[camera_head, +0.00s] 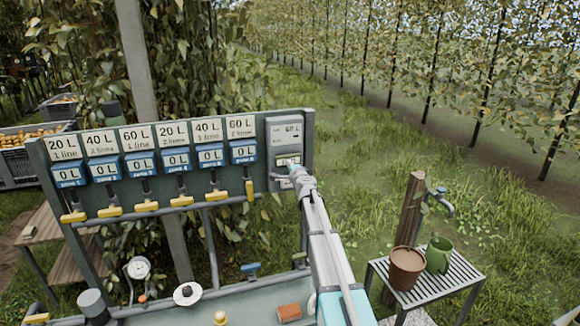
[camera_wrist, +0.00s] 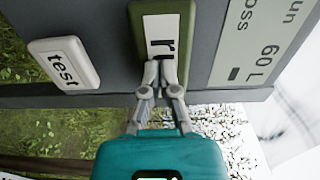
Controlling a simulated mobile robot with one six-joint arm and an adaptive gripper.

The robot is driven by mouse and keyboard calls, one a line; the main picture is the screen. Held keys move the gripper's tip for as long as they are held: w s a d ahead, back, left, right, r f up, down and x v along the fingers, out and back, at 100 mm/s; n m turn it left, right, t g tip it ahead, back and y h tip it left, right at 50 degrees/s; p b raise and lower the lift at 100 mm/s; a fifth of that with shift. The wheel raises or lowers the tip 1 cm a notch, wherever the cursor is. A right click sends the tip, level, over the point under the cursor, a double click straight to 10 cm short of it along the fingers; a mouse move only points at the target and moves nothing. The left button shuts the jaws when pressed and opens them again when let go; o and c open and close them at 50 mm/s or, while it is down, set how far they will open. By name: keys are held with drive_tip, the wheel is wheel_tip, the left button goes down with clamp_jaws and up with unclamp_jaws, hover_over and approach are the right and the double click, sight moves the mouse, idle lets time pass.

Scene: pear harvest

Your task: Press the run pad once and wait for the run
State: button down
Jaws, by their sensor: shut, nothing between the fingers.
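The run pad (camera_wrist: 163,35) is a white plate in a green frame on a grey control box (camera_head: 285,150). In the wrist view its lettering is partly hidden behind my fingers. My gripper (camera_wrist: 158,68) is shut and empty, with its fingertips over the lower part of the run pad. I cannot tell whether they touch it. In the head view my gripper (camera_head: 294,170) reaches up to the box from below. The box's display (camera_wrist: 262,40) reads 60 L, with small text above it. A white test pad (camera_wrist: 64,64) sits beside the run pad.
A board (camera_head: 107,207) to the left carries several labelled meters reading 0 L and yellow valve handles. The rightmost handle (camera_head: 249,190) points down, the others lie level. A slatted table (camera_head: 430,283) holds a brown pot (camera_head: 407,268) and a green jug (camera_head: 438,255).

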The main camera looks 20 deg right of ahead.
drive_tip(key=shift+w+r, duration=0.2)
drive_tip(key=shift+w, duration=0.9)
drive_tip(key=shift+s, duration=0.1)
drive_tip(key=s, duration=1.4)
drive_tip(key=shift+s, duration=0.2)
